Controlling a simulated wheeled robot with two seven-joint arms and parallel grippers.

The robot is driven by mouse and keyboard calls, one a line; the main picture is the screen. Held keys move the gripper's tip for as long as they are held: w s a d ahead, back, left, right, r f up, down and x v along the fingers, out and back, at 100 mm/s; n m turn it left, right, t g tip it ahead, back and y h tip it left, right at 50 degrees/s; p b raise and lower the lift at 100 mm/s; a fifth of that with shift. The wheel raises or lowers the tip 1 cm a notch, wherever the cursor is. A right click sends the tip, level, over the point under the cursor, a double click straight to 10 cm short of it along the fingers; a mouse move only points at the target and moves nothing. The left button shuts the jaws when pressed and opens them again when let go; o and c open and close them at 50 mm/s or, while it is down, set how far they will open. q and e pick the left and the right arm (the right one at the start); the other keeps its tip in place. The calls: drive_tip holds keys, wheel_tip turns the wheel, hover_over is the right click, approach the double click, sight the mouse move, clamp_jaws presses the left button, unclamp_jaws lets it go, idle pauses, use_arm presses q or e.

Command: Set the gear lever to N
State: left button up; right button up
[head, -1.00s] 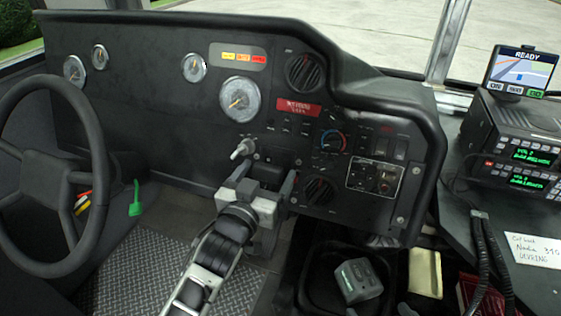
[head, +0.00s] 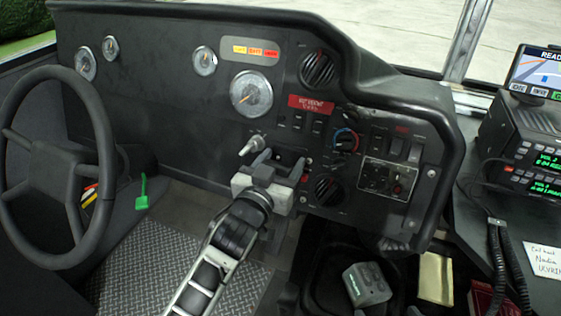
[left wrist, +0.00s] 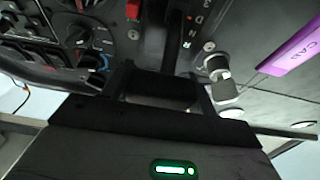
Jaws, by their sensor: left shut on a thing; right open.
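My left gripper (head: 279,165) reaches in from the bottom middle of the head view to the dashboard, just below and right of a silver toggle knob. Its two grey fingers are shut on the gear lever. In the left wrist view the dark handle of the gear lever (left wrist: 160,90) spans between the fingers. Beyond it is the dark selector plate (left wrist: 178,35) with the letters D, N and R beside its slot. The fingers and handle hide the foot of the lever, so I cannot tell which letter it stands at. My right gripper is not in view.
The steering wheel (head: 62,165) stands at the left. The silver toggle knob (head: 252,145) is close to my left fingers. A purple tag (left wrist: 292,48) hangs near the plate in the left wrist view. A radio (head: 525,150) is at the right, and a tray with a grey device (head: 367,284) lies below.

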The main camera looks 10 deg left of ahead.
use_arm(q)
drive_tip(key=shift+w+d+r+p, duration=0.1)
drive_tip(key=shift+w+r+p, duration=0.05)
drive_tip(key=shift+r+p, duration=0.3)
drive_tip(key=shift+w+r+p, duration=0.15)
drive_tip(key=shift+r+p, duration=0.1)
drive_tip(key=shift+r, duration=0.3)
drive_tip(key=shift+f, duration=0.15)
drive_tip(key=o, duration=1.4)
drive_tip(key=shift+f, duration=0.1)
drive_tip(key=shift+s, duration=0.45)
drive_tip(key=s+a, duration=0.1)
drive_tip(key=s, duration=0.4)
drive_tip(key=s+a, duration=0.1)
drive_tip(key=s, duration=0.3)
drive_tip(key=s+a, duration=0.1)
drive_tip(key=s, duration=0.4)
drive_tip(key=shift+s, duration=0.35)
